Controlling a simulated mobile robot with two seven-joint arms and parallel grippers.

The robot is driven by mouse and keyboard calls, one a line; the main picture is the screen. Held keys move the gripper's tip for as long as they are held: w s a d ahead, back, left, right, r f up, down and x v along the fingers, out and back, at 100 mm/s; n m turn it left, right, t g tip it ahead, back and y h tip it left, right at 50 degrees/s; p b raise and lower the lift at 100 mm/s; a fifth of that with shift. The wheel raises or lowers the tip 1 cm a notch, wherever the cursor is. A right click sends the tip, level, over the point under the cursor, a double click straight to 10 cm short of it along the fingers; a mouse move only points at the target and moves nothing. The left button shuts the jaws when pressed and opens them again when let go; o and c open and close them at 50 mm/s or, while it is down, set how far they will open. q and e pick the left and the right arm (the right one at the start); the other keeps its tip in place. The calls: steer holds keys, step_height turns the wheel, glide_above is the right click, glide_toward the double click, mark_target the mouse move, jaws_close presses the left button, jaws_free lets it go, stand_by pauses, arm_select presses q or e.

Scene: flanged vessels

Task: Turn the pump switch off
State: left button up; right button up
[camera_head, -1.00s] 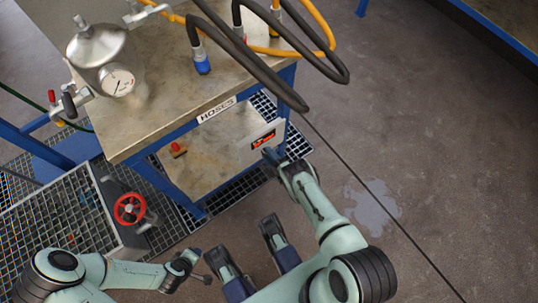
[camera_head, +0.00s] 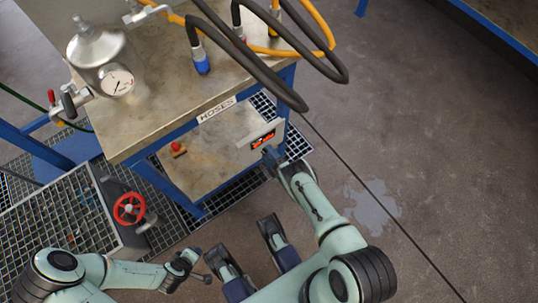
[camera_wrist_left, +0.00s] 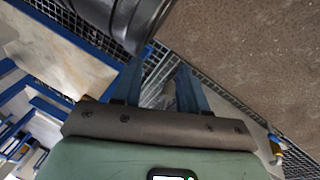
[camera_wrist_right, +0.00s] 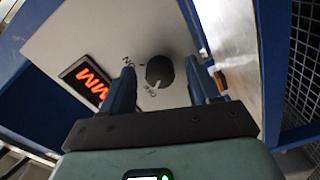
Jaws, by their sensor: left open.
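The pump switch is a round black knob (camera_wrist_right: 159,70) on a pale panel (camera_wrist_right: 115,35) in the right wrist view. Small lettering stands beside it, and a white mark shows at its lower edge; I cannot tell its exact setting. My right gripper (camera_wrist_right: 160,66) is open, one finger on each side of the knob, with a visible gap to each. In the head view the right gripper (camera_head: 271,155) is at the panel's lower edge and hides the knob. My left gripper (camera_wrist_left: 160,64) is open and empty over the floor grating.
A lit red display (camera_head: 263,140) sits next to the switch; it also shows in the right wrist view (camera_wrist_right: 89,84). The bench (camera_head: 150,118) carries a gauge vessel (camera_head: 100,52) and looping hoses (camera_head: 262,70). A red valve wheel (camera_head: 129,208) stands at lower left. Open floor lies right.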

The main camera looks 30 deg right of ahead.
mark_target(267, 153)
arm_select(q)
steer(key=shift+r, duration=0.1)
arm_select(e)
steer(key=shift+s, duration=0.1)
steer(key=shift+s, duration=0.4)
steer(key=s+p, duration=0.1)
steer(key=s, duration=0.2)
steer(key=shift+d+r, duration=0.1)
steer(key=shift+d, duration=0.05)
arm_select(q)
steer(key=shift+g+h, duration=0.3)
steer(key=shift+h, duration=0.1)
steer(key=s+r, duration=0.1)
steer(key=d+r+p, duration=0.1)
steer(key=s+d+r+p, duration=0.1)
steer(key=r, duration=0.1)
steer(key=shift+s+d, duration=0.15)
steer(key=shift+s, duration=0.15)
arm_select(e)
steer(key=s, duration=0.9)
steer(key=shift+s+d, duration=0.2)
steer(key=shift+d, duration=0.15)
